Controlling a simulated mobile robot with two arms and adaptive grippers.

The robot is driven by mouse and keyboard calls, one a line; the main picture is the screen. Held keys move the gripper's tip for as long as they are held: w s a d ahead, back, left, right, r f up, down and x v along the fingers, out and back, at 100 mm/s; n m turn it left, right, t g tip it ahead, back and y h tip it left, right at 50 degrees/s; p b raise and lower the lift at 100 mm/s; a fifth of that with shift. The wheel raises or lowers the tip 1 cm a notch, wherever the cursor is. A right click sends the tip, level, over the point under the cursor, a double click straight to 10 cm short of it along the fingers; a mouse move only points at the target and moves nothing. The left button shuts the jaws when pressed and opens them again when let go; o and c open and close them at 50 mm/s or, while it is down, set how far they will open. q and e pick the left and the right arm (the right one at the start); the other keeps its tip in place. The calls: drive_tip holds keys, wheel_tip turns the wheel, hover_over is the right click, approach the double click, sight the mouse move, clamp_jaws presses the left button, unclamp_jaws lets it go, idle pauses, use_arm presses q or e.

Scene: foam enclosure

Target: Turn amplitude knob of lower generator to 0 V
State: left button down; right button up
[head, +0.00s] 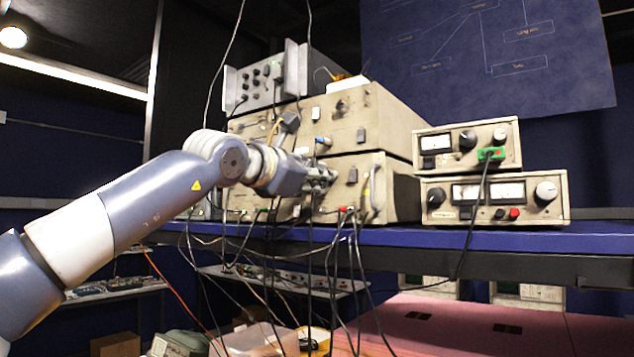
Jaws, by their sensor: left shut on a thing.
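The lower generator (395,190) is a beige box in the stack at the centre of the head view, under a similar beige upper box (385,118). My left gripper (326,178) is at the front panel of the lower generator and is shut on a knob there. The fingers hide the knob, so its setting and markings cannot be read. My left arm comes in from the left and covers the left part of the panel. My right gripper is not in view.
Two smaller meter units (467,144) (493,199) stand stacked to the right on the blue shelf (450,239). A grey unit (262,83) sits on top of the generator stack. Several dark cables (355,265) hang in front of the panel and shelf edge.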

use_arm(q)
drive_tip(key=n+b, duration=0.2)
drive_tip(key=n, duration=0.1)
drive_tip(key=shift+f, duration=0.15)
drive_tip(key=n+b, duration=0.1)
drive_tip(key=n, duration=0.3)
drive_tip(key=shift+n+g, duration=0.3)
drive_tip(key=shift+n, duration=0.1)
drive_tip(key=n+b, duration=0.1)
drive_tip(key=n, duration=0.2)
drive_tip(key=shift+n, duration=0.3)
drive_tip(key=n, duration=0.3)
drive_tip(key=shift+n+b, duration=0.4)
drive_tip(key=shift+n, duration=1.3)
drive_tip(key=c, duration=1.5)
unclamp_jaws()
drive_tip(key=shift+a, duration=0.1)
drive_tip(key=shift+r, duration=0.2)
